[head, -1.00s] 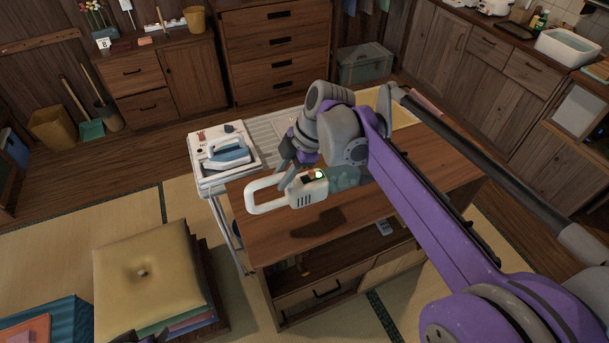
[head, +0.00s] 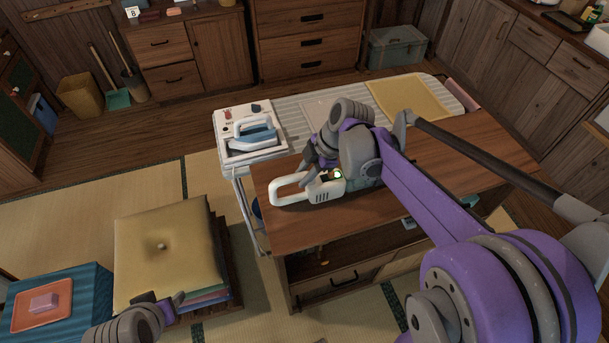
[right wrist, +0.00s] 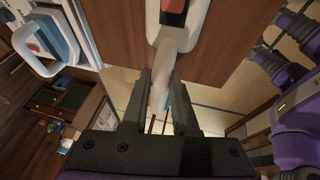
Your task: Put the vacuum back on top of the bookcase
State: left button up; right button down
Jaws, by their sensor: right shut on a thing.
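The vacuum (head: 325,191) is a white handheld body with a looped handle, a dark vent and a small lit display. My right gripper (head: 312,176) is shut on it. The right wrist view shows the white vacuum (right wrist: 176,38) running between the two dark fingers (right wrist: 163,105). The vacuum is level, at or just above the wooden top of the bookcase (head: 300,228), near its left end; I cannot tell if it touches. My arm hides part of the vacuum's right end. My left gripper (head: 165,300) is at the lower left, fingers apart and empty, near the cushions.
An ironing board (head: 310,110) with a blue-and-white iron (head: 252,135) stands right behind the bookcase. A yellow cushion (head: 165,265) tops a stack at the left. A pink block on an orange tray (head: 25,318) is farther left. The bookcase top is bare on the right.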

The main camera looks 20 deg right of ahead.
jog(key=shift+f, duration=0.25)
jog(key=shift+f, duration=0.15)
jog(key=c, duration=0.7)
grip_release()
